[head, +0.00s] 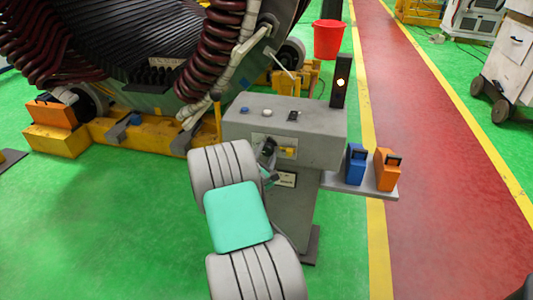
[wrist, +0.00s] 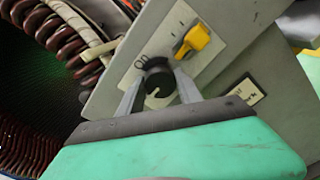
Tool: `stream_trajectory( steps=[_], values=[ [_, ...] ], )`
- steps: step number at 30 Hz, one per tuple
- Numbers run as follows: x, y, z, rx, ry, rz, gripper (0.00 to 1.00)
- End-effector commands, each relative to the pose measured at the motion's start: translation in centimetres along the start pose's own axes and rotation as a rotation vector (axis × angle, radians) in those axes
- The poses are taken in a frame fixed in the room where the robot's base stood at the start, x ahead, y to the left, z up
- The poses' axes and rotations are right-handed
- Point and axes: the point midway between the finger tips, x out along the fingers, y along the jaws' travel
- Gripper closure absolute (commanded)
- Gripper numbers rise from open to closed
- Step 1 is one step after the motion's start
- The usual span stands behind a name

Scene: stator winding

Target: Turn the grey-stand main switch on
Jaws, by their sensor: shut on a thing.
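The grey stand (head: 325,130) has a pale switch plate on its front face. The plate carries a black round knob (wrist: 158,88) and a yellow handle (wrist: 193,41); the yellow handle also shows in the head view (head: 288,151). No readable label tells which is the main switch. My gripper (wrist: 158,92) is at the plate, its two grey fingers shut on the black knob, one on each side. The yellow handle is just beyond the fingers, untouched. In the head view my arm partly hides the knob and fingers.
Blue (head: 355,165) and orange (head: 386,170) boxes sit on a low plate at right. The stator (head: 130,40) is behind left. Green floor at front left is clear.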

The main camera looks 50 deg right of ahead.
Motion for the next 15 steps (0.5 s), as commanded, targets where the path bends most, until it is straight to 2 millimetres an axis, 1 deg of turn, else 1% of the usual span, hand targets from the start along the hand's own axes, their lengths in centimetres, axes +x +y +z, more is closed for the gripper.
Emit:
stream_trajectory(
  steps=[1, 3, 4, 10, 15],
  values=[
    [-0.02, -0.04, -0.02, 0.000, 0.000, -0.001, 0.92],
    [-0.02, -0.05, -0.02, 0.000, 0.000, -0.001, 0.98],
    [-0.02, -0.05, -0.02, 0.000, 0.000, -0.001, 0.99],
    [-0.02, -0.08, -0.05, 0.011, 0.000, -0.001, 0.99],
    [-0.02, -0.15, -0.09, 0.061, 0.000, -0.002, 0.99]
  ],
)
